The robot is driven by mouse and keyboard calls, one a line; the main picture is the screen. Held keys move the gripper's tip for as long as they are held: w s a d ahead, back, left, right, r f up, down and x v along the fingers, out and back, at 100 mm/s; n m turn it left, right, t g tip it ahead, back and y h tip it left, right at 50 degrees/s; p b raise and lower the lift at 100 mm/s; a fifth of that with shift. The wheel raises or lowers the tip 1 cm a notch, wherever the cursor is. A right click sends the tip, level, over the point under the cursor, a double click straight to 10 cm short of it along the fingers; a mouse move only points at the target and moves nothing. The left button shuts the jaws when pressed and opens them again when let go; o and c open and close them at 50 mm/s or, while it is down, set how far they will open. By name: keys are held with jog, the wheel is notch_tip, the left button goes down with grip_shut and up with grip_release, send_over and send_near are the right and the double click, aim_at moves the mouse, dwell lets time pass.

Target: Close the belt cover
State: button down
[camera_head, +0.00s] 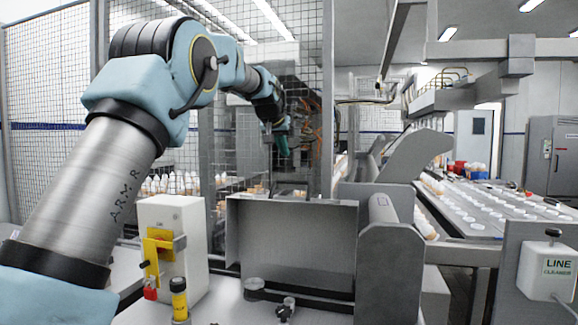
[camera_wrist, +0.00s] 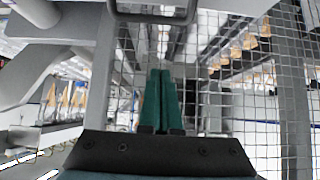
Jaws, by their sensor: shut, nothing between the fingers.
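The belt cover (camera_head: 290,250) is a grey sheet-metal panel with side flanges, standing raised at the centre of the head view. In front of its lower edge, a dark belt (camera_head: 318,294) and small pulleys (camera_head: 255,286) are exposed. My gripper (camera_head: 284,154) is above and behind the cover's top edge, apart from it in the picture, pointing downward. Its green fingers are together and empty in the wrist view (camera_wrist: 160,74). I cannot clearly identify the cover in the wrist view.
A white box with a yellow bracket and red padlock (camera_head: 150,290) stands left of the cover. A rounded grey housing (camera_head: 390,260) stands right of it. Wire mesh fencing (camera_head: 50,120) is close behind my arm.

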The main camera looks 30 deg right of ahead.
jog(key=p+x, duration=0.4)
jog(key=x, duration=0.5)
jog(key=shift+w+d+f, duration=0.1)
jog(key=shift+w+f, duration=0.05)
jog(key=shift+w, duration=0.05)
jog(key=shift+s+f, duration=0.2)
jog(key=shift+f, duration=0.05)
jog(key=shift+s+a, duration=0.35)
jog(key=shift+a, duration=0.2)
jog(key=shift+s+a+f+p, duration=0.4)
jog(key=shift+s+a+f, duration=0.35)
jog(key=shift+f, duration=0.1)
